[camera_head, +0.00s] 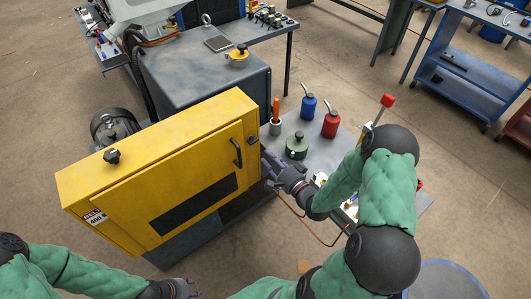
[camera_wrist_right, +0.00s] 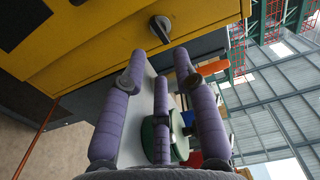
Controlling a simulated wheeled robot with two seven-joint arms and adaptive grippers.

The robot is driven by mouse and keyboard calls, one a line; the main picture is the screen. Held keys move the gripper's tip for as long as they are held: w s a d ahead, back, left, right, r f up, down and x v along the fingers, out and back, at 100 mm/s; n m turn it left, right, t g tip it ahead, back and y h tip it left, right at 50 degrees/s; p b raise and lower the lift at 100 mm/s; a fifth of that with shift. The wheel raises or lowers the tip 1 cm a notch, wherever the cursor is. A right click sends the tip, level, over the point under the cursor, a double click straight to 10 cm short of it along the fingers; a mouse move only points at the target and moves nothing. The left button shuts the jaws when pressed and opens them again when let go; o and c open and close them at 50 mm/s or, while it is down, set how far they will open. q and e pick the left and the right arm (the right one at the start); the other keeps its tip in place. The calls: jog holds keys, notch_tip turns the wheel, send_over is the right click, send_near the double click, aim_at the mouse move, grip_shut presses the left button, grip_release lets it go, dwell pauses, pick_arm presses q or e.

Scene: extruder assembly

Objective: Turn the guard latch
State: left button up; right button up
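The yellow guard (camera_head: 165,170) is a closed box-like cover with a black handle on its front. A small dark latch (camera_head: 253,140) sits on its right side face, near the upper right corner. My right gripper (camera_head: 272,165) is beside that side face. Its purple fingers (camera_wrist_right: 160,62) are spread apart with nothing between them, and they look clear of the latch. My left gripper (camera_head: 182,290) is low at the bottom edge, partly cut off.
A grey table right of the guard holds a green round container (camera_head: 297,146), a blue bottle (camera_head: 308,107), a red bottle (camera_head: 330,124) and a cup with an orange-handled tool (camera_head: 276,122). A black knob (camera_head: 112,156) is on the guard's top.

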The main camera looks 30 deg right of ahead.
aim_at(255, 141)
jog(key=shift+w+a+b, duration=0.15)
jog(key=shift+w+b, duration=0.1)
jog(key=shift+w, duration=1.65)
jog(key=shift+w+a+b, duration=0.15)
jog(key=shift+w+b, duration=0.05)
jog(key=shift+w, duration=1.7)
jog(key=shift+w+r, duration=0.1)
jog(key=shift+w, duration=0.05)
grip_shut()
jog(key=shift+r, duration=0.1)
